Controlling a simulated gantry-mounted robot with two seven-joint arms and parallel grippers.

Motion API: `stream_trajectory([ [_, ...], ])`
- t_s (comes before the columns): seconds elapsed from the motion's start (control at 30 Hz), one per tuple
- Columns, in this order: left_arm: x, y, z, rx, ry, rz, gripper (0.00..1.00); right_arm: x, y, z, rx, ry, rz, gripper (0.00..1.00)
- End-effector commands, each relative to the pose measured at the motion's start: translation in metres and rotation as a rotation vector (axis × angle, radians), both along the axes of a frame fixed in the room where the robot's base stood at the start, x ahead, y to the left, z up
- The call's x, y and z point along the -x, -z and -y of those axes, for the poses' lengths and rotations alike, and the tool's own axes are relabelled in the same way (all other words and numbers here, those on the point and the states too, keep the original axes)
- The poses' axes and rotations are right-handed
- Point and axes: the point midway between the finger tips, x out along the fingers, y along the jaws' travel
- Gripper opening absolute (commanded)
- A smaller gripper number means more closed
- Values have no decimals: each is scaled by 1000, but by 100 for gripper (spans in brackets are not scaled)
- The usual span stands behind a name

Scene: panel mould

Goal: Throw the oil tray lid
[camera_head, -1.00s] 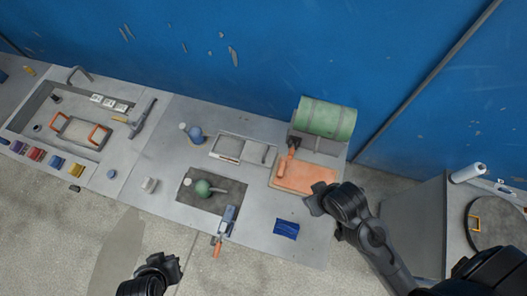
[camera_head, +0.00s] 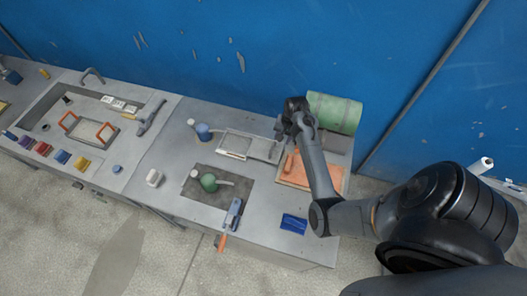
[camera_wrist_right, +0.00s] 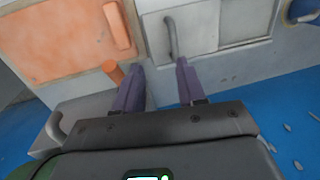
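The oil tray appears to be the shallow grey rectangular tray (camera_head: 237,145) at the middle back of the bench. A flat grey panel with a curved handle, likely its lid (camera_head: 264,149), lies at its right end. In the right wrist view the lid (camera_wrist_right: 195,30) and its handle (camera_wrist_right: 171,38) are just beyond my fingertips. My right gripper (camera_wrist_right: 160,68) is open and empty, its two purple-grey fingers apart, with the handle ahead between them. In the head view my right gripper (camera_head: 285,124) is over the back of the bench, its fingers mostly hidden. My left gripper is out of view.
An orange board (camera_head: 325,175) lies right of the lid, with a green roll (camera_head: 335,113) behind it. An orange cylinder (camera_wrist_right: 112,70) is close to my left finger in the wrist view. A blue wall (camera_head: 250,50) stands behind the bench. A blue cloth (camera_head: 294,223) lies in front.

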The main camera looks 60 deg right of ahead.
Motion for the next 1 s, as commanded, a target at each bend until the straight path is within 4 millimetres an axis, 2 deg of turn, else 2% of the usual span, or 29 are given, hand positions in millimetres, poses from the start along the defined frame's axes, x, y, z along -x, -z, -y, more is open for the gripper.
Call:
stream_trajectory([
  [0.1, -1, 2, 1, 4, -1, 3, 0, -16, -6, -1, -1, -3, 31, 40],
  [0.23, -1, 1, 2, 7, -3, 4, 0, -21, 1, -2, 0, -5, 35, 40],
  [0.7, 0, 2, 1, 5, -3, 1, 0, -34, 71, -6, 1, -6, 35, 40],
  [1.0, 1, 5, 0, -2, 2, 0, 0, -39, 92, -7, 2, -5, 37, 40],
])
